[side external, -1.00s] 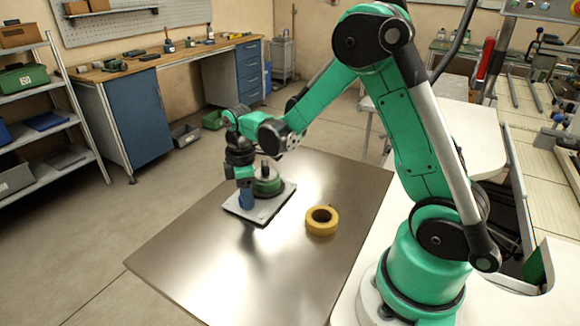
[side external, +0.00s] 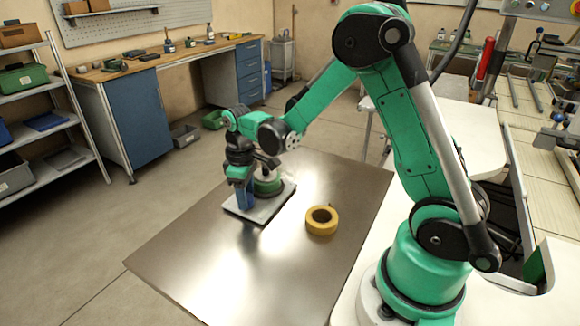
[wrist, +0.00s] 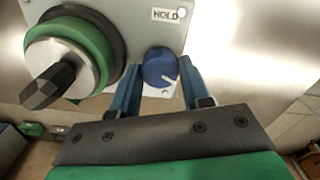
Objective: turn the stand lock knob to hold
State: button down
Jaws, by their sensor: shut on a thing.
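The stand lock knob (wrist: 160,66) is a round blue knob with a white pointer line, on the grey plate of the reel stand (wrist: 140,20). In the wrist view the line points to the lower right. The HOLD label (wrist: 165,15), with a white dot beside it, is above the knob on the same plate. My gripper (wrist: 160,70) is shut on the knob, one blue finger on each side. In the side view my gripper (side external: 244,196) is low over the near left part of the stand, hiding the knob.
A green reel (wrist: 85,40) with a silver hub and black handle sits on the stand, left of the knob. A yellow tape roll (side external: 322,220) lies apart on the metal table (side external: 240,275). The table's front area is clear.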

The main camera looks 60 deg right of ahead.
jog(key=m, duration=1.2)
jog(key=shift+m, duration=0.3)
dwell(0.4)
jog(key=shift+c, duration=2.1)
grip_release()
jog(key=shift+r, duration=2.8)
jog(key=shift+r, duration=0.1)
